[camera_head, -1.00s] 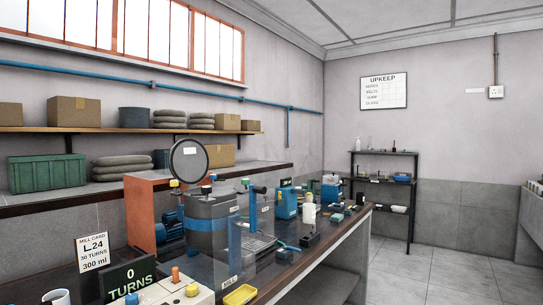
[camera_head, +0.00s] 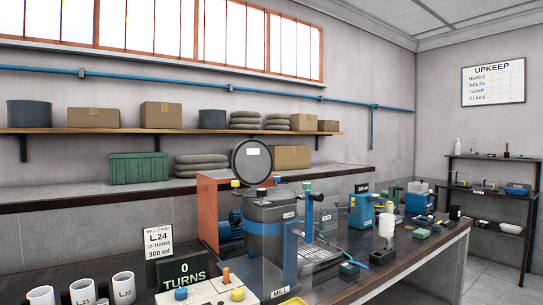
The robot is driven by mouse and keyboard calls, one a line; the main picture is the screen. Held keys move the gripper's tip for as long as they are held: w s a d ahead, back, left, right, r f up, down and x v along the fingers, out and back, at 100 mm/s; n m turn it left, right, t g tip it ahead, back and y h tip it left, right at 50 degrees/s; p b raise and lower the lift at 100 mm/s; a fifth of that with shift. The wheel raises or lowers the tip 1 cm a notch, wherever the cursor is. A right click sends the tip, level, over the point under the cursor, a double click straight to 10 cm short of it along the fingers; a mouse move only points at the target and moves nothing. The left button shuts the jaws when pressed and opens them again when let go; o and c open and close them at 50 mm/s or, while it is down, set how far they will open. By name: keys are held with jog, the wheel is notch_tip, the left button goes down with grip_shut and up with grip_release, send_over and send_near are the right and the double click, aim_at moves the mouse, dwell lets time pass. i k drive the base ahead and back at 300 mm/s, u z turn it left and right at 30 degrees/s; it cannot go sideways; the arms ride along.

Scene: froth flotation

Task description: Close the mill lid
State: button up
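The mill (camera_head: 272,235) is a grey drum with a blue band, standing on the bench beside an orange upright panel (camera_head: 208,210). Its round dark lid (camera_head: 252,160) stands raised and open above the back of the drum, with a small white label on its face. A yellow knob and a blue knob show near the drum's top rim. A clear guard stands around the drum's front, with a MILL label (camera_head: 280,293) at its foot. My gripper is not in view.
A turns counter reading 0 (camera_head: 183,271), a mill card (camera_head: 158,242) and a control box with coloured knobs (camera_head: 208,293) stand left of the mill. White cups (camera_head: 123,287) stand at the front left. Blue machines and small items crowd the bench to the right.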

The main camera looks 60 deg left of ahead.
aim_at(252, 161)
jog(key=u, duration=0.1)
jog(key=i, duration=1.9)
jog(key=u, duration=0.7)
jog(key=i, duration=1.15)
jog(key=u, duration=1.7)
jog(key=i, duration=0.85)
jog(key=u, duration=0.7)
